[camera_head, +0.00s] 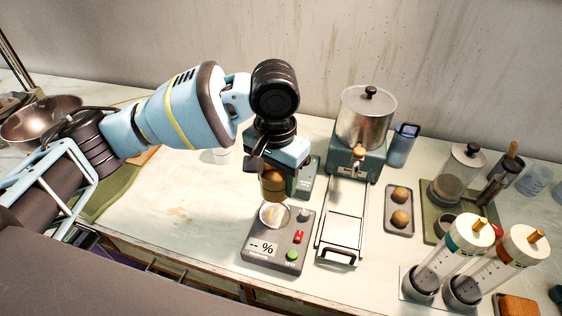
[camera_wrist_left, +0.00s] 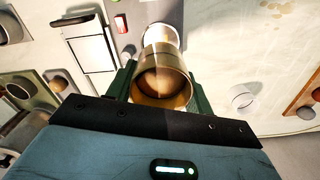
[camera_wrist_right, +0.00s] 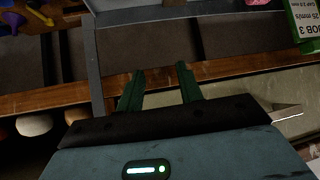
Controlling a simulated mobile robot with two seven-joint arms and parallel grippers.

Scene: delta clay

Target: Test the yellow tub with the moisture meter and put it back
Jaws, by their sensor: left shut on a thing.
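My left gripper (camera_head: 278,168) is shut on a brownish-yellow tub (camera_head: 273,182) and holds it over the moisture meter (camera_head: 265,264). The left wrist view shows the tub (camera_wrist_left: 164,82) between the fingers, its round open end towards the camera. Whether it touches the meter cannot be told. The meter is a grey box with a pale round cup (camera_head: 274,215), a display reading "-- %", a red switch and a green button. My right gripper (camera_wrist_right: 160,85) is open and empty in the right wrist view, in front of a wooden table edge.
A steel pot on a teal stand (camera_head: 366,118) and a metal slide plate (camera_head: 342,230) are right of the meter. A tray with two brown balls (camera_head: 399,211), a green mat with a jar and two large syringes (camera_head: 448,250) stand further right. The counter left of the meter is mostly clear.

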